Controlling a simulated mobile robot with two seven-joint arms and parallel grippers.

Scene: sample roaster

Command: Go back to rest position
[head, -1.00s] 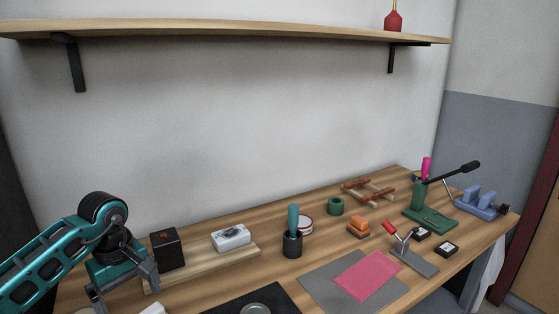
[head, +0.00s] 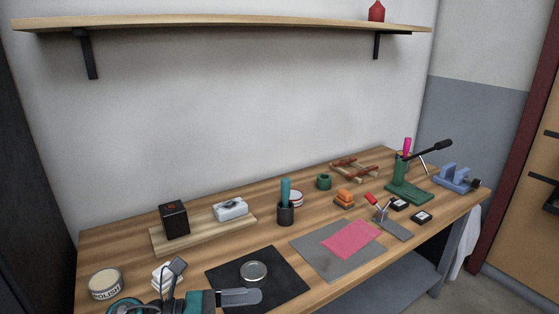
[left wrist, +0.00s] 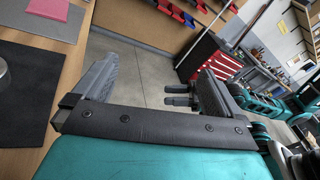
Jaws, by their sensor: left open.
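My left gripper (head: 218,282) is low at the front edge of the workbench in the head view, with its fingers spread and nothing between them. In the left wrist view its two grey fingers (left wrist: 155,88) stand wide apart over bare floor. Two short dark bars beyond the right-hand finger, with teal arm parts behind, may be my right gripper (left wrist: 178,95); most of it is hidden. The right gripper does not show in the head view.
The wooden workbench (head: 115,245) holds a polish tin (head: 105,284), a black mat (head: 225,270) with a round tin (head: 254,272), a dark cup (head: 285,214) and a green press (head: 408,190). A red tool cabinet (left wrist: 212,62) stands across the floor.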

